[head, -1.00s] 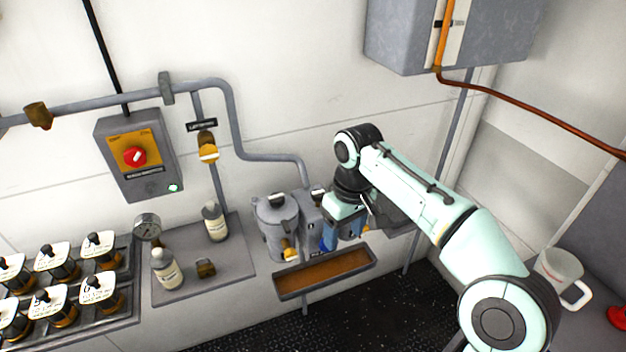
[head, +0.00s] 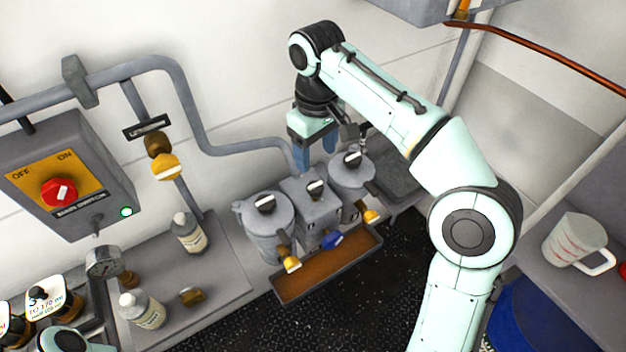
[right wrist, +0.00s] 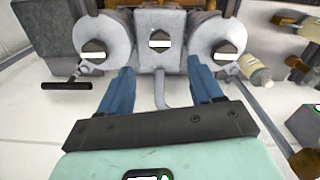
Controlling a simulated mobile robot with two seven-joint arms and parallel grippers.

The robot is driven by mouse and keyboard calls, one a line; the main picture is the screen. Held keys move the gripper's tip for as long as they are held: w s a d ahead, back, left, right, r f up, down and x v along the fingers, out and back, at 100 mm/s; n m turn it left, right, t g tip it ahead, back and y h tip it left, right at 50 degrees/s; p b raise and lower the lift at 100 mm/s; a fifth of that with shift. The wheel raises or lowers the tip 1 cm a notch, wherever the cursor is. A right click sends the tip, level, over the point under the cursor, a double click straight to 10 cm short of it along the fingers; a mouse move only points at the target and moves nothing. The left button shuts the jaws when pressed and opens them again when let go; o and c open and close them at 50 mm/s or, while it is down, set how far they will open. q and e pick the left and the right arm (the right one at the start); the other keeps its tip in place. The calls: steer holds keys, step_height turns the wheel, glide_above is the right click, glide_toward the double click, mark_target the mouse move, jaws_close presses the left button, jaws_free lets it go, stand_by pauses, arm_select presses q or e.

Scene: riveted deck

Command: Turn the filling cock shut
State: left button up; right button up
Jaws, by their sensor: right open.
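I cannot tell for sure which fitting is the filling cock. A brass valve with a yellow handle (head: 165,166) sits on a pipe under a dark label plate; the label is unreadable. A small black bar handle (right wrist: 66,86) on a metal stem shows beside one round tank in the right wrist view. Taps with yellow, blue and yellow handles (head: 291,264) stick out from the tanks' front. My right gripper (head: 316,160) is open and empty, pointing down behind the middle grey box (head: 318,205). Its blue fingers (right wrist: 160,70) straddle the middle box's pipe in the right wrist view, apart from it.
Two round tanks with black knobs (head: 266,228) flank the box. A brown drip tray (head: 330,268) lies below the taps. Part of my left arm shows bottom left.

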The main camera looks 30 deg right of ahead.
mark_target(315, 185)
arm_select(q)
steer(key=f+b, duration=0.1)
steer(key=s+f, duration=0.1)
steer(key=s+f+b, duration=0.1)
steer(key=shift+f+b, duration=0.35)
steer(key=shift+f, duration=0.05)
arm_select(e)
step_height(315, 185, down, 10)
steer(key=shift+w+f, duration=0.1)
steer(key=shift+f, duration=0.15)
arm_select(q)
steer(key=shift+w, duration=0.1)
arm_select(e)
steer(key=c, duration=1.1)
steer(key=shift+o, duration=0.2)
